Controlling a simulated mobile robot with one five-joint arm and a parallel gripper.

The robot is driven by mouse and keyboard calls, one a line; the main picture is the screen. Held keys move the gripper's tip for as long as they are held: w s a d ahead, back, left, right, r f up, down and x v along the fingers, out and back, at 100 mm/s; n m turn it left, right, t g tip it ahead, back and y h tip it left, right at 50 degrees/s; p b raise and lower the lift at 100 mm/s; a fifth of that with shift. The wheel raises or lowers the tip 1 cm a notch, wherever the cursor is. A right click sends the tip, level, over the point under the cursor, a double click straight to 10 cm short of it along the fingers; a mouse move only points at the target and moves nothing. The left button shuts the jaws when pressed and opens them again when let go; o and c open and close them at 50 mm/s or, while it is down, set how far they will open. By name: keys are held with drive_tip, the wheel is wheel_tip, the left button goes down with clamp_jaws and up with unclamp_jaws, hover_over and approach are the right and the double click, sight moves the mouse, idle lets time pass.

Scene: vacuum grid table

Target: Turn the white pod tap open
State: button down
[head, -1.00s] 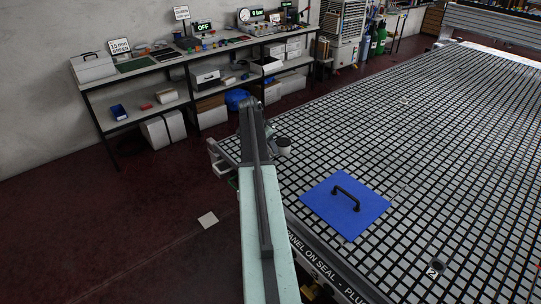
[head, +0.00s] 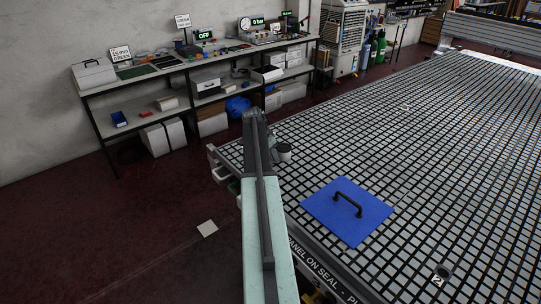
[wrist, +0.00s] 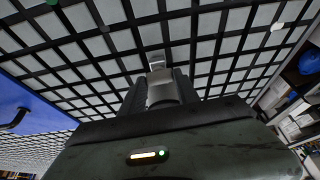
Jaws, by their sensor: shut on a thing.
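My gripper (wrist: 160,76) shows in the wrist view with its two dark fingers shut on a pale grey-white piece (wrist: 162,92), which appears to be the white pod tap. A small white part (wrist: 151,38) shows just past the fingertips, over the grid table. How far the tap is turned cannot be told. In the head view a small pale cylinder with a dark top (head: 284,152) stands at the table's near left corner, beside the end of my arm. My fingers are hidden there behind the arm.
A blue panel with a black handle (head: 345,212) lies on the grid table (head: 410,150); its edge also shows in the wrist view (wrist: 22,100). A cluttered workbench (head: 150,68) stands along the wall, with a display reading 0 bar. The red floor left of my arm is mostly clear.

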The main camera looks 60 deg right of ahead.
drive_tip(key=n+t, duration=0.1)
drive_tip(key=n, duration=0.3)
drive_tip(key=shift+s+n+t, duration=0.2)
drive_tip(key=shift+n+t, duration=0.2)
drive_tip(key=n+t, duration=0.1)
drive_tip(key=n, duration=0.3)
drive_tip(key=shift+s+t, duration=0.1)
drive_tip(key=shift+t, duration=0.3)
drive_tip(key=n, duration=0.2)
drive_tip(key=n+t+y, duration=0.1)
drive_tip(key=n, duration=0.1)
drive_tip(key=shift+d+n+y, duration=0.15)
drive_tip(key=shift+n+y, duration=0.15)
drive_tip(key=shift+n, duration=0.1)
drive_tip(key=shift+n+t+y, duration=0.4)
drive_tip(key=shift+n+y, duration=0.2)
drive_tip(key=shift+n, duration=1.3)
drive_tip(key=c, duration=0.9)
unclamp_jaws()
drive_tip(key=shift+s, duration=0.1)
drive_tip(key=shift+d, duration=0.1)
